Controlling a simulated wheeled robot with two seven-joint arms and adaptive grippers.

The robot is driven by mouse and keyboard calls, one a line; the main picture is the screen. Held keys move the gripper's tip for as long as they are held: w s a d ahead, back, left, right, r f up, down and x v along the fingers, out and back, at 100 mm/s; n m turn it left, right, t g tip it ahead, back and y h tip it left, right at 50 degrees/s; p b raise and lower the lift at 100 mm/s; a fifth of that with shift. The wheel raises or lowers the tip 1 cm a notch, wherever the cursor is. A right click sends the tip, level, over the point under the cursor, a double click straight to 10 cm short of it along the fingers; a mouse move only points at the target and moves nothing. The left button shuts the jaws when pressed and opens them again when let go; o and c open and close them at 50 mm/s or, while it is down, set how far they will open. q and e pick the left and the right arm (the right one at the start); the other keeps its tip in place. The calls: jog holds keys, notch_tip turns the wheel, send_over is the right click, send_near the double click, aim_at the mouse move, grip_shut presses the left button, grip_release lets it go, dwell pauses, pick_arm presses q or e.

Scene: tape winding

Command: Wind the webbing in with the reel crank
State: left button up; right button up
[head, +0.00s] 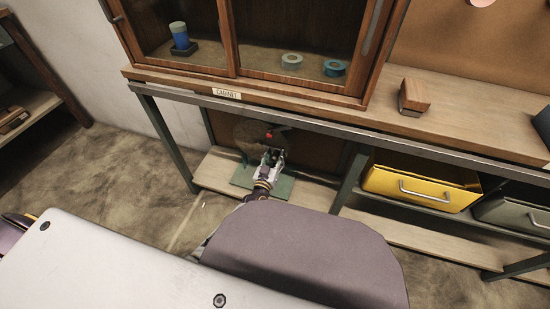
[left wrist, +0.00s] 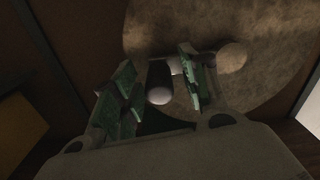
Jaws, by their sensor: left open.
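The reel (head: 247,132) is a round, brownish disc on a green base (head: 285,187), on the low shelf under the bench. A small red part (head: 269,134) shows on its front. In the left wrist view the disc (left wrist: 245,25) fills much of the upper picture. A dark crank handle with a pale rounded end (left wrist: 159,95) points toward the camera. My left gripper (head: 269,157) is in front of the reel. Its green-padded fingers (left wrist: 158,78) are open, one on each side of the handle; contact cannot be told. A pale strip (head: 188,224), perhaps the webbing, lies on the floor. My right gripper is out of view.
The bench's front rail (head: 310,117) runs above the reel, and a green leg (head: 350,180) stands to its right. A yellow drawer (head: 420,188) is farther right. A cabinet (head: 240,78) with tape rolls stands on the bench. Floor at left is clear.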

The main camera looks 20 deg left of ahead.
pick_arm(q)
jog(key=shift+c, duration=0.4)
grip_shut()
jog(key=shift+f, duration=0.15)
jog(key=shift+a+f+m+p, duration=0.1)
jog(key=shift+f+m+p, duration=0.3)
jog(key=shift+f+m, duration=0.4)
jog(key=shift+a+f+m+p, duration=0.1)
jog(key=shift+f+m+p, duration=0.35)
jog(key=shift+m, duration=0.55)
jog(key=m+b, duration=0.1)
jog(key=m, duration=1.4)
send_near(261, 156)
jog(key=shift+w+r, duration=0.1)
jog(key=shift+w, duration=2.15)
